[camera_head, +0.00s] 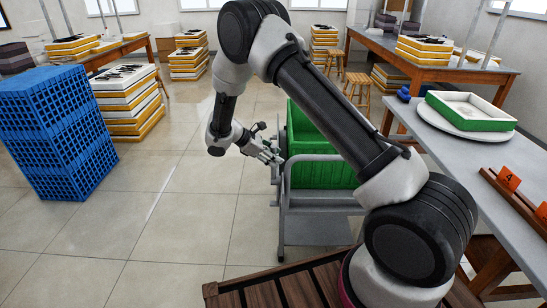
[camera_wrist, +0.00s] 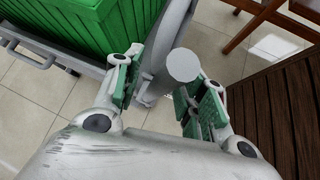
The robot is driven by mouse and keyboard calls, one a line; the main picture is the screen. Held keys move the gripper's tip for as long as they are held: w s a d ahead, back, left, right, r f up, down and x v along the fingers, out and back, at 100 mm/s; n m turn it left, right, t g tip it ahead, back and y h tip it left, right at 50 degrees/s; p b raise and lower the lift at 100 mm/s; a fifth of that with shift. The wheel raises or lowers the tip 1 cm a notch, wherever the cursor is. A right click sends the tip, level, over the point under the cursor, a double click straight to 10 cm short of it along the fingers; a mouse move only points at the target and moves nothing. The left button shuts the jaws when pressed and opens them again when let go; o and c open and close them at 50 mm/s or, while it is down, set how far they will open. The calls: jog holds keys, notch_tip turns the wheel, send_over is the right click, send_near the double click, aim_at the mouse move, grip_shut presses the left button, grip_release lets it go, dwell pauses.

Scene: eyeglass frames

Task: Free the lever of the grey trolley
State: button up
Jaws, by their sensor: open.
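The grey trolley (camera_head: 283,205) stands on the floor in the middle of the head view and carries a green crate (camera_head: 315,172). In the wrist view the crate (camera_wrist: 62,28) is at upper left, with the trolley's grey frame (camera_wrist: 163,48) beside it. A pale grey round knob (camera_wrist: 184,65), apparently the end of the lever, shows near the gap between my fingertips. My gripper (camera_head: 268,152) is at the trolley's left end. In the wrist view my gripper (camera_wrist: 160,85) is open, its green-padded fingers apart. I cannot tell whether either finger touches the knob.
Blue crates (camera_head: 55,130) are stacked at left. A grey table (camera_head: 455,145) at right bears a white-and-green tray (camera_head: 470,108). A dark wooden slatted surface (camera_head: 285,290) is in the foreground and at right in the wrist view (camera_wrist: 285,110). Tiled floor left of the trolley is clear.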

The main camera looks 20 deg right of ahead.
jog(key=v, duration=1.1)
jog(key=shift+a+r, duration=0.2)
jog(key=shift+a, duration=0.1)
jog(key=s+d+f+m+g+y, duration=0.1)
jog(key=s+f+m+g, duration=0.15)
jog(key=s, duration=0.45)
jog(key=s+d+r+m+t+y, duration=0.3)
jog(key=s+d+r+m, duration=0.3)
jog(key=s+d+r, duration=0.3)
jog(key=s+d+r+m+t+y, duration=0.3)
jog(key=s+d+r, duration=0.7)
jog(key=s+r, duration=0.7)
jog(key=s+m+y, duration=0.2)
jog(key=s+m, duration=0.2)
jog(key=shift+s+r, duration=0.25)
